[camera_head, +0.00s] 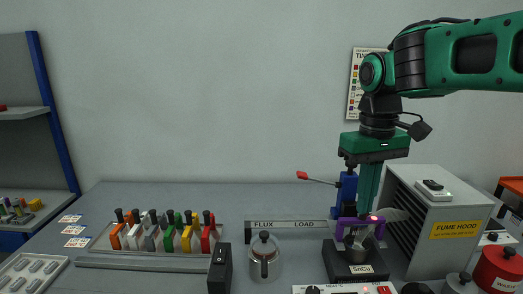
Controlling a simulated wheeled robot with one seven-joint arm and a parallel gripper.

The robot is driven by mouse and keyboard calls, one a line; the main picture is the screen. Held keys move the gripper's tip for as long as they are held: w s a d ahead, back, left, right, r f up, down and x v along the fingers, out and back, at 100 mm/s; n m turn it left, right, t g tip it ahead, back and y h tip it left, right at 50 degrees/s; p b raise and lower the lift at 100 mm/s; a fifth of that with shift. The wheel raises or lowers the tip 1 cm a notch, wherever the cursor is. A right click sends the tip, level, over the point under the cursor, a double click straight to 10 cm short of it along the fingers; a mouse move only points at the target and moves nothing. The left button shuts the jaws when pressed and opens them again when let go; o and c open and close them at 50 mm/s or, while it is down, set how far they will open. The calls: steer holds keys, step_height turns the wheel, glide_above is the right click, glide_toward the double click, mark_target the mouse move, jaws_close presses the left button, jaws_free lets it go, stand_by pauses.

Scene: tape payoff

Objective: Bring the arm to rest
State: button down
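My gripper (367,210) points straight down at the right of the bench, below my green and black arm. Its teal fingers overlap in this view, so the gap between them does not show. The fingertips are at or just behind a purple bracket (347,229) above a dark block labelled SnCu (343,264). A small metal cup (356,252) sits in that block under the bracket. I cannot tell whether the fingers touch the bracket or hold anything.
The grey fume hood (455,213) stands close right of my gripper. A blue post (346,190) with a red-tipped lever (302,175) is close left. A metal pot (265,260), a black box (219,270) and a rack of coloured holders (150,248) stand further left. The back bench is clear.

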steer(key=s+d+f+m, duration=0.4)
steer(key=s+d+f, duration=0.3)
steer(key=s+d, duration=0.2)
steer(key=s+d+f+m, duration=0.5)
steer(key=s+d+f, duration=0.2)
steer(key=s+d, duration=0.3)
steer(key=shift+s+d, duration=0.15)
steer(key=shift+s, duration=0.45)
steer(key=shift+w+f, duration=0.3)
steer(key=shift+w, duration=0.35)
